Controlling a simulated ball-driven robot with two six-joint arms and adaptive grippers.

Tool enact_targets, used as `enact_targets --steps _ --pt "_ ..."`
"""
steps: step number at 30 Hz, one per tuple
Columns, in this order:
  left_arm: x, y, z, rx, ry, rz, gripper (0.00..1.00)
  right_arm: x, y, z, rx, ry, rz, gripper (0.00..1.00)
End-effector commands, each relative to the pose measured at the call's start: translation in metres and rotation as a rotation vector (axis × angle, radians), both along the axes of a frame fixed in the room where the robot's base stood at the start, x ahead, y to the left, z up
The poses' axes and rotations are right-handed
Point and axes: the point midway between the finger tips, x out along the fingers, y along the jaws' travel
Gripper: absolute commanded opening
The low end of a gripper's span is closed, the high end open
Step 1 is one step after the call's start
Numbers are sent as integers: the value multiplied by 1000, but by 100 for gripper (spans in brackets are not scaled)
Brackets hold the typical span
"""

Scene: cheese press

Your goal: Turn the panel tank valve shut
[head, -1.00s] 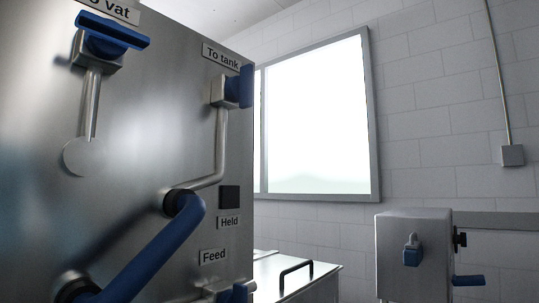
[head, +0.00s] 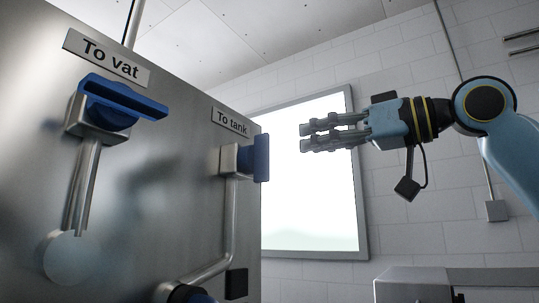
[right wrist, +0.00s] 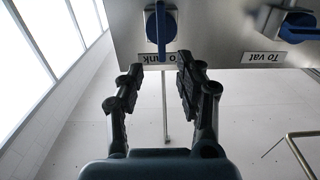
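The tank valve's blue handle (head: 261,157) is on the right part of the steel panel, under the "To tank" label (head: 231,121). It stands upright, in line with the pipe below it. My right gripper (head: 303,137) is to the right of the handle in the head view, pointing at it, with a gap between them. In the right wrist view, the handle (right wrist: 161,27) lies beyond my open, empty right fingers (right wrist: 160,66), roughly centred between them. My left gripper is not in view.
A second blue handle (head: 120,98) sits crosswise under the "To vat" label (head: 106,58); it also shows in the wrist view (right wrist: 299,27). A bright window (head: 315,210) is on the wall behind. A metal box (head: 415,287) stands low at the right.

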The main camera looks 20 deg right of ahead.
Motion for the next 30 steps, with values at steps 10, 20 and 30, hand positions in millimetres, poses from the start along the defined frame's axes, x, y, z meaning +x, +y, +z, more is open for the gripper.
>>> enact_targets --steps 10,20,30 --pt "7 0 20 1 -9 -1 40 32 26 3 10 3 6 36" --pt "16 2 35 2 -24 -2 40 70 55 2 8 3 3 36" --pt "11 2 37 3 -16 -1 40 82 65 -1 2 3 1 36"
